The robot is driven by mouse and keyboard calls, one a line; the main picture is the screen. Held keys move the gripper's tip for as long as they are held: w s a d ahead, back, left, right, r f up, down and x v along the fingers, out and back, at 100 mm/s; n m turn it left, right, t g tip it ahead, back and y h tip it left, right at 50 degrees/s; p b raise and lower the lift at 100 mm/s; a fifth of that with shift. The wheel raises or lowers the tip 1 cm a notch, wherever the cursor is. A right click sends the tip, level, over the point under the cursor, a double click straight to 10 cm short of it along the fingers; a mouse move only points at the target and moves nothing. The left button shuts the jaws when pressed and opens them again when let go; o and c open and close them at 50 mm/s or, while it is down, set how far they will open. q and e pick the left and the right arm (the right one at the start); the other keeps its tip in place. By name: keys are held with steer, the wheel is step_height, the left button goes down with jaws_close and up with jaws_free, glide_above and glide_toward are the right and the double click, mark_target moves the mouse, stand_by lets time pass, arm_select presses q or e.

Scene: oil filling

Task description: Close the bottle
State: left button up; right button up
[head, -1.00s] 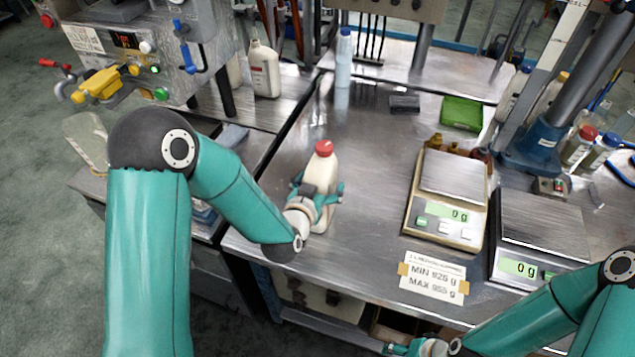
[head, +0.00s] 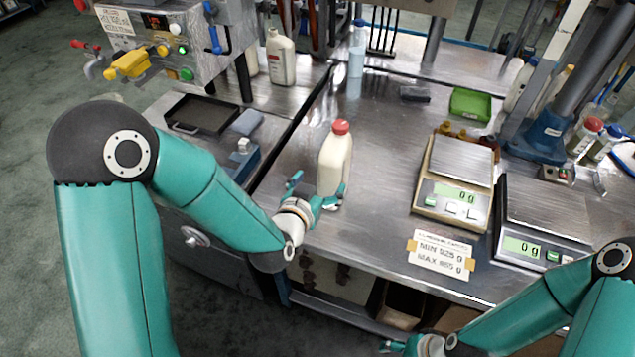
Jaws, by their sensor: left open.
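A cream-white bottle (head: 333,168) stands upright on the metal table, with a red cap (head: 341,127) seated on its neck. My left gripper (head: 318,189) is just in front of the bottle, low at its near side. Its teal fingers are spread apart, one to each side of the bottle's lower part, and it does not hold it. My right gripper (head: 400,346) shows only partly at the bottom edge, below the table's front edge, and its fingers are not clear.
Two scales (head: 452,185) (head: 541,222) reading 0 g stand to the right, with a MIN/MAX label (head: 441,254) in front. A white canister (head: 281,58) stands back left. The table between bottle and scales is clear.

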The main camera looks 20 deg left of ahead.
arm_select(q)
steer(key=shift+a+f, duration=0.1)
steer(key=g, duration=0.3)
glide_above(317, 247)
steer(key=w+a, duration=0.1)
steer(key=w, duration=0.2)
step_height(317, 247, down, 6)
steer(key=f, duration=0.1)
steer(key=s+f+g, duration=0.1)
steer(key=f, duration=0.1)
steer(key=s+f+g, duration=0.1)
steer(key=s+f, duration=0.1)
steer(key=f, duration=0.1)
steer(key=s+f+n+g+h, duration=0.1)
steer(key=s+f, duration=0.1)
steer(key=f, duration=0.1)
steer(key=shift+s+d+f, duration=0.15)
steer(key=shift+s, duration=0.1)
steer(key=s+f+n+g+h, duration=0.1)
steer(key=s+f+g, duration=0.2)
steer(key=s+f, duration=0.2)
steer(key=s+d+f+n+g, duration=0.1)
steer(key=s+f+g, duration=0.3)
steer(key=s, duration=0.6)
steer(key=shift+s+f+h, duration=0.15)
steer(key=shift+f+h, duration=0.25)
steer(key=shift+f, duration=0.25)
steer(key=shift+d, duration=0.1)
